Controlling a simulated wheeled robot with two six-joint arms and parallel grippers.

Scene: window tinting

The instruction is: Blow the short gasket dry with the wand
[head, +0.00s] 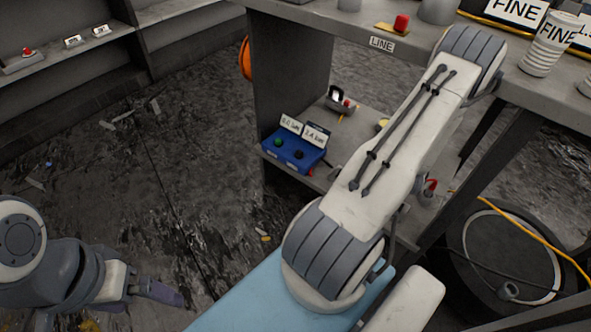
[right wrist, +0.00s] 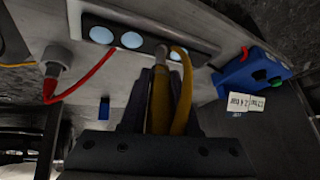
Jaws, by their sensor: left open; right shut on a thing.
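In the right wrist view my right gripper (right wrist: 163,78) is shut on a yellow wand-like piece (right wrist: 160,104), with a yellow hose (right wrist: 186,85) looping beside it. The far end of this piece points at a dark strip with pale round discs (right wrist: 131,40); I cannot tell whether they touch. I cannot make out the short gasket in either view. In the head view the right gripper is hidden behind my own right arm. My left gripper (head: 150,291) is at the lower left, open and empty above the floor.
A blue control box (head: 293,150) with knobs and labels stands on the lower shelf; it also shows in the right wrist view (right wrist: 252,75). A black drum (head: 500,250) and yellow cable (head: 540,234) lie at right.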

